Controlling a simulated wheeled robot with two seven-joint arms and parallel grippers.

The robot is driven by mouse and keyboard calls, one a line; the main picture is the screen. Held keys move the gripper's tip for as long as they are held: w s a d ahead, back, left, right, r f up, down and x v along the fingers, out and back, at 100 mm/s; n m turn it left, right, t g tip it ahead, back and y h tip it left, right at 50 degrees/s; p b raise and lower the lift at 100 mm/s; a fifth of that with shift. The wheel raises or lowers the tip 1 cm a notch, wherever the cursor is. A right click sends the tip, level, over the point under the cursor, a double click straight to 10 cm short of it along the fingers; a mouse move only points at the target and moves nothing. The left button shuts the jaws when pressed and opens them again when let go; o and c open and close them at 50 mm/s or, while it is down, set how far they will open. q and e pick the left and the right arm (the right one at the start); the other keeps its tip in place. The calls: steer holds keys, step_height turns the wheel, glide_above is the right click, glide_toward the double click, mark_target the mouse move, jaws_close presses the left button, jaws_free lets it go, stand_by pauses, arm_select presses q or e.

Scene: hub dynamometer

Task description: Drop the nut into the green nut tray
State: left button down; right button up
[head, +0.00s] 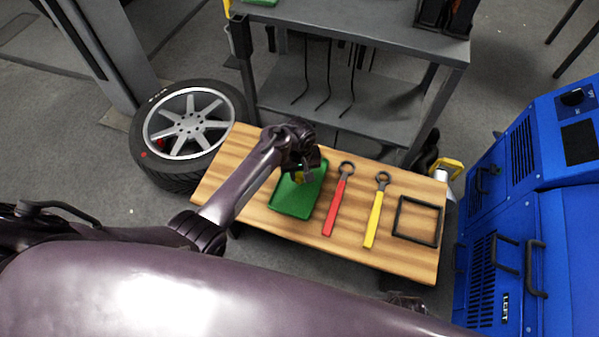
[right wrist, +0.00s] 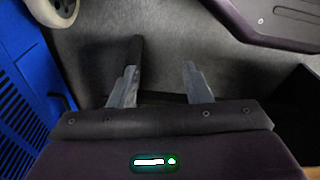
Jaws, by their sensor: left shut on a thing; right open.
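The green nut tray (head: 291,205) lies on the wooden bench top, left of the wrenches. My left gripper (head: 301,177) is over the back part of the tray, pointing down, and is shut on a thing. A small yellowish patch shows at its fingertips; the nut itself is too small and too covered to make out clearly. The gripper hides the tray's back left part. My right gripper (right wrist: 160,82) is open and empty in the right wrist view, over dark floor, away from the tray.
A red-handled wrench (head: 337,205), a yellow-handled wrench (head: 376,214) and a black square frame (head: 417,239) lie right of the tray. A wheel (head: 183,183) rests at the bench's left. A grey shelf (head: 375,103) stands behind; a blue machine (head: 490,235) stands right.

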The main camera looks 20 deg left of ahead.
arm_select(q)
steer(key=c, duration=1.1)
jaws_free()
steer(key=shift+o, duration=0.2)
steer(key=shift+r, duration=0.2)
step_height(320, 180, up, 6)
steer(key=shift+r+p, duration=0.1)
steer(key=shift+p, duration=1)
steer(key=shift+r, duration=0.6)
arm_select(e)
steer(key=shift+s+d+f+p, duration=1.1)
steer(key=shift+s+f, duration=1)
steer(key=shift+s, duration=1.75)
arm_select(q)
step_height(320, 180, up, 9)
steer(key=p, duration=0.8)
arm_select(e)
steer(key=s+d+r, duration=0.1)
steer(key=s+r, duration=0.3)
steer(key=s, duration=0.3)
steer(key=shift+s+d+r+g, duration=0.15)
steer(key=shift+s+r+g, duration=0.1)
steer(key=shift+s+g, duration=0.15)
